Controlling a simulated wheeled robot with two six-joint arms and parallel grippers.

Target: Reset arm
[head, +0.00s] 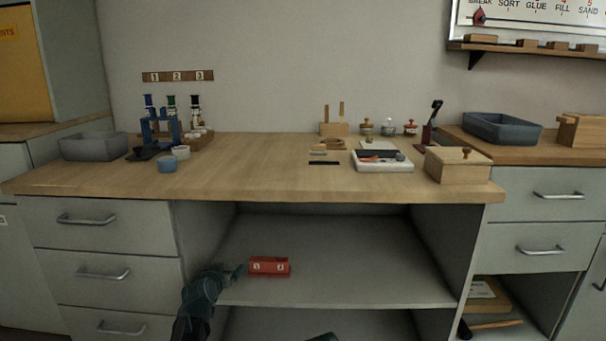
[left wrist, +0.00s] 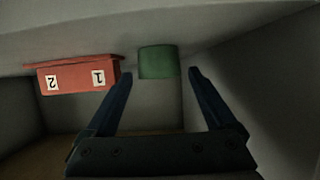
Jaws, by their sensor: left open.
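My left gripper (head: 236,271) reaches into the open shelf bay under the workbench from the lower left. Its jaws are open, and the left wrist view shows both fingers (left wrist: 160,73) apart with nothing clasped. A green round-sided piece (left wrist: 158,62) stands beyond the gap between the fingertips; the head view does not show it clearly. A red box with white number labels (head: 269,266) sits on the shelf just right of the gripper. It also shows, upside down, in the left wrist view (left wrist: 75,78). My right gripper cannot be made out.
The shelf (head: 340,280) is clear right of the red box. The bench top (head: 260,180) lies above it, with a grey bin (head: 92,147), a blue stand (head: 160,130), a white tray (head: 383,166) and a wooden box (head: 457,167). Drawers (head: 110,272) flank the bay on the left.

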